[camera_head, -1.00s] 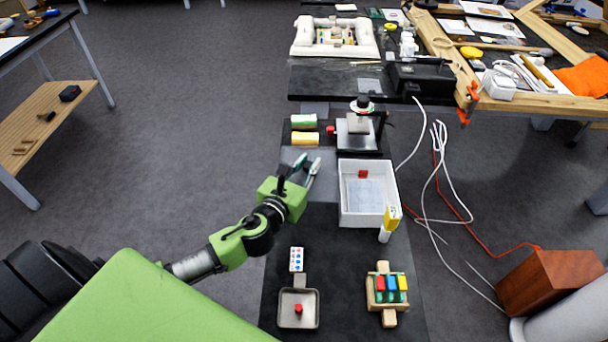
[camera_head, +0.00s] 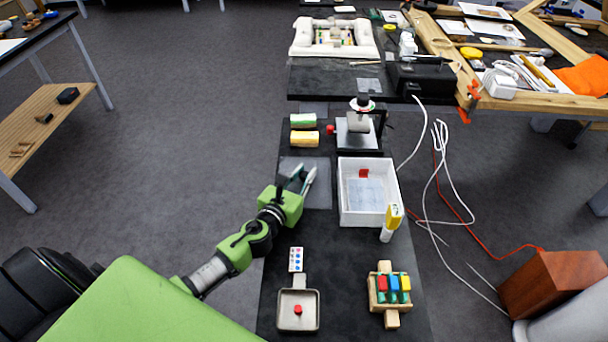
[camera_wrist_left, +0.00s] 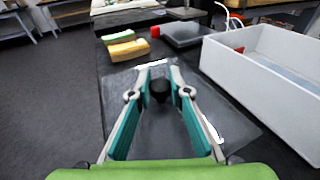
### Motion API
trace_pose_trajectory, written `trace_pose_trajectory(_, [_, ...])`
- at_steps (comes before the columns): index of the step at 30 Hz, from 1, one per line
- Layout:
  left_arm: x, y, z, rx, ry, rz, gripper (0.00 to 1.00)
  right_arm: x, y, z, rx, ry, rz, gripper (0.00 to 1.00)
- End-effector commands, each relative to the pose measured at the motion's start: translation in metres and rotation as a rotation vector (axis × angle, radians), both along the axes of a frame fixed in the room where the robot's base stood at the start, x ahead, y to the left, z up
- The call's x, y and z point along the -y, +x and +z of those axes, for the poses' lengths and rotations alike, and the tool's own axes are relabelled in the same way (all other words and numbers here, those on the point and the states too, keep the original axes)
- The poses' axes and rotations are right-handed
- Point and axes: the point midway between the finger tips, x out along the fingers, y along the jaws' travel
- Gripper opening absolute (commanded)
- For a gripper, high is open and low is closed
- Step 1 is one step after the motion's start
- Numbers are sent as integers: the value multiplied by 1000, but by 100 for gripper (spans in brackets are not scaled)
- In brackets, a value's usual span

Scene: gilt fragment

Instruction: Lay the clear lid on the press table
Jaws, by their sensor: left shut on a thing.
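The clear lid (camera_head: 320,195) is a flat see-through sheet at the left part of the black bench, beside the white box. Its black knob (camera_wrist_left: 160,89) shows between the fingers in the left wrist view. My left gripper (camera_head: 302,177) is shut on this knob, with the lid (camera_wrist_left: 225,118) spread around and under the fingers. I cannot tell whether the lid touches the bench. The press table (camera_head: 349,139) is a flat grey plate under the press, beyond the lid and to its right. It also shows in the wrist view (camera_wrist_left: 187,35). My right gripper is not in view.
The white box (camera_head: 347,207) stands close right of the lid. Green and yellow sponge-like blocks (camera_head: 304,139) lie beyond the lid, left of the press. A red knob (camera_head: 330,129) sits on the press's left. A yellow-capped bottle (camera_head: 392,218) stands at the box's near corner.

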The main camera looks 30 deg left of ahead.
Motion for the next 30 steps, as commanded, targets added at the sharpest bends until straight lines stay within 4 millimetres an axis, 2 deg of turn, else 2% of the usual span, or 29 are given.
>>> trace_pose_trajectory(1, [0,0,-3,0,0,0,0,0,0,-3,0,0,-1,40])
trace_pose_trajectory(2, [0,0,-2,0,0,0,26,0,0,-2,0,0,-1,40])
trace_pose_trajectory(3, [0,0,-2,0,0,0,35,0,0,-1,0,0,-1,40])
trace_pose_trajectory(16, [0,0,3,0,1,0,35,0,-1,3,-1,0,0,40])
trace_pose_trajectory(20, [1,-18,2,-2,2,0,35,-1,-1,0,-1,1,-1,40])
trace_pose_trajectory(30, [5,-84,11,-2,2,-1,35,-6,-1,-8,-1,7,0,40])
